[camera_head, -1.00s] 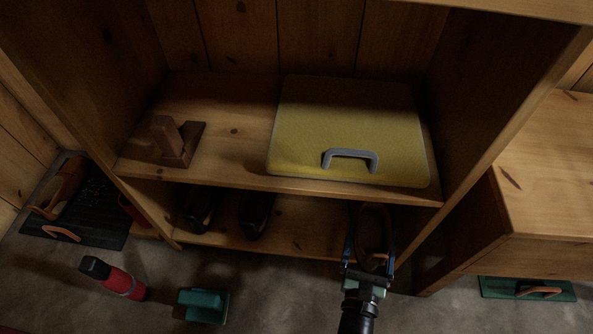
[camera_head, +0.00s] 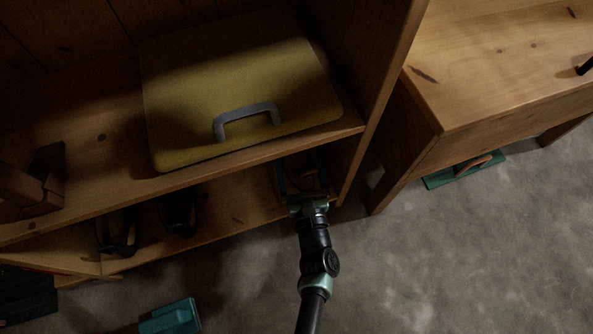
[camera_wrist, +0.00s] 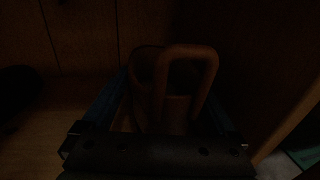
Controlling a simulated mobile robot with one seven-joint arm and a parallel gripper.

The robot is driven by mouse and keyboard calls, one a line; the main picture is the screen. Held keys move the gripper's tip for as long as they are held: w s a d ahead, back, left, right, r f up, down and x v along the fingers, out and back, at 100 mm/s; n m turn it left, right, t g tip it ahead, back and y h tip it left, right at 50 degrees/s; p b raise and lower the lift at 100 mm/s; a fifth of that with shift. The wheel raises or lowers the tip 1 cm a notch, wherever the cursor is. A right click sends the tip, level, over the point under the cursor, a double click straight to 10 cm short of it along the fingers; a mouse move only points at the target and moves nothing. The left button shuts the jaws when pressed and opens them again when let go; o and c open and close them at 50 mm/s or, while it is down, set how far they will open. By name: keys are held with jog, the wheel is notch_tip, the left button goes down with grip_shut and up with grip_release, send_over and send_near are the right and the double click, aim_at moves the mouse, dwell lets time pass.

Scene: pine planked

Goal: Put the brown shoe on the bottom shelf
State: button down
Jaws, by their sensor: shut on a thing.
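My gripper (camera_head: 302,185) is inside the right end of the bottom shelf (camera_head: 238,216), under the upper board. It is shut on the brown shoe (camera_wrist: 183,100), with one blue finger on each side in the wrist view. The shoe has a raised brown loop like a handle. In the head view the shoe is dark and mostly hidden by the gripper and the upper board. I cannot tell whether its sole touches the shelf. Two dark shoes, one at the left (camera_head: 117,232) and one beside it (camera_head: 178,212), stand on the same shelf.
A yellow panel with a grey handle (camera_head: 170,70) lies on the upper shelf, with a brown wooden block (camera_head: 35,185) to its left. The cabinet's side wall (camera_head: 385,75) is close on my gripper's right. A teal object (camera_head: 172,317) lies on the floor. A bench (camera_head: 490,80) stands right.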

aim_at(299, 171)
notch_tip(299, 171, down, 5)
jog(key=b, duration=0.3)
jog(key=shift+r, duration=0.1)
jog(key=shift+w, duration=0.1)
grip_release()
jog(key=shift+f, duration=0.2)
jog(key=shift+s+r, duration=0.2)
jog(key=shift+s, duration=0.05)
jog(key=s+d+p, duration=0.1)
jog(key=s+p, duration=0.4)
jog(key=s, duration=0.6)
jog(key=shift+s+d+p, duration=0.25)
jog(key=shift+d+p, duration=0.15)
